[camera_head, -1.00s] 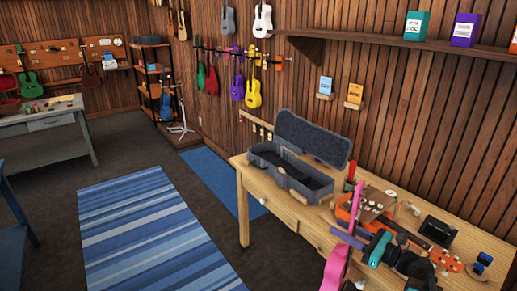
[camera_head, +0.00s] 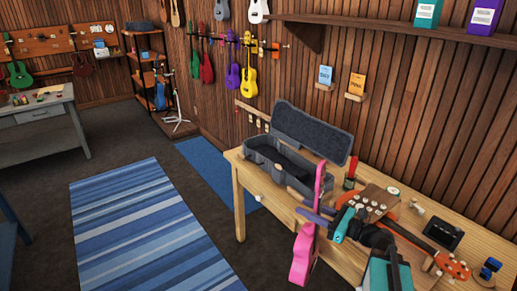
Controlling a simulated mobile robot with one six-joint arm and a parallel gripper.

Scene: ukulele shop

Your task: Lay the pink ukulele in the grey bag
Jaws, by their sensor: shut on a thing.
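The pink ukulele (camera_head: 302,257) hangs roughly upright, head up and body down, in front of the wooden table's front edge. My gripper (camera_head: 318,214) is shut on its neck, with purple fingers around it. The grey bag (camera_head: 258,166) lies open on the table's far left end, its lid (camera_head: 312,138) raised against the wall side. The bag's dark inside shows and looks empty; part of its right end is hidden behind the ukulele's head. The ukulele is apart from the bag, to its right and nearer to me.
On the wooden table (camera_head: 238,181), an orange ukulele (camera_head: 408,236), a black box (camera_head: 443,233) and small items lie right of the bag. Ukuleles hang on the wall behind. A striped blue rug (camera_head: 145,225) lies on open floor at left.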

